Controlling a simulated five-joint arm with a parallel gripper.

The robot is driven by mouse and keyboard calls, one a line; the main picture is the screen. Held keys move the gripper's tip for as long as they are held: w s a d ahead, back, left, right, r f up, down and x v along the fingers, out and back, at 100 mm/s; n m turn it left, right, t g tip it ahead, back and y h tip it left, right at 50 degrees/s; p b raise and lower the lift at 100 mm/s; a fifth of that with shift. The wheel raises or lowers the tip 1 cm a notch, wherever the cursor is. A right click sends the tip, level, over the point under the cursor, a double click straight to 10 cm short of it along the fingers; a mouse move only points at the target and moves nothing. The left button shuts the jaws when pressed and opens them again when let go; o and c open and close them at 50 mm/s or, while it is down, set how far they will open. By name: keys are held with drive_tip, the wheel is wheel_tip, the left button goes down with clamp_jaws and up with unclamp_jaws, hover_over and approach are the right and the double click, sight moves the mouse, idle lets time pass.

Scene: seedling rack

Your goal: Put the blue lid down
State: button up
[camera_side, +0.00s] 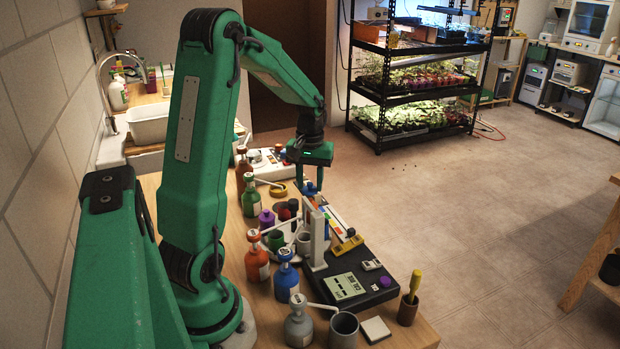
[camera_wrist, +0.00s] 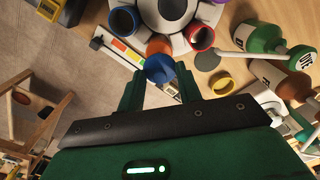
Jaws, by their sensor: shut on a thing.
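My gripper (camera_side: 310,180) hangs over the far part of the bench in the side view, pointing down. It is shut on the blue lid (camera_side: 311,189), which is held above the bench. In the wrist view, the blue lid (camera_wrist: 160,69) sits between the two green fingertips of my gripper (camera_wrist: 158,82). The lid looks clear of the things below it, though its exact height is hard to tell.
A round white holder (camera_wrist: 178,38) with coloured cups lies below. Several bottles, including an orange one (camera_side: 257,257) and a blue one (camera_side: 286,276), line the left side. A black display device (camera_side: 370,280) and a white upright post (camera_side: 317,240) stand nearer.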

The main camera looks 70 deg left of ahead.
drive_tip(key=s+a+f, duration=0.1)
drive_tip(key=a+f, duration=0.1)
drive_tip(key=a, duration=0.1)
drive_tip(key=s+a+f, duration=0.1)
drive_tip(key=a+f, duration=0.1)
drive_tip(key=a, duration=0.2)
drive_tip(key=s+a+f, duration=0.2)
drive_tip(key=a+f, duration=0.1)
drive_tip(key=a, duration=0.1)
drive_tip(key=shift+s, duration=0.1)
clamp_jaws()
drive_tip(key=shift+s+d+f, duration=0.1)
drive_tip(key=shift+d+f, duration=0.05)
drive_tip(key=shift+f, duration=1.95)
drive_tip(key=o, duration=0.8)
unclamp_jaws()
drive_tip(key=shift+o, duration=0.8)
drive_tip(key=shift+r, duration=0.1)
drive_tip(key=shift+r, duration=0.1)
drive_tip(key=shift+r, duration=0.2)
wheel_tip(320, 180, up, 12)
drive_tip(key=shift+f, duration=0.25)
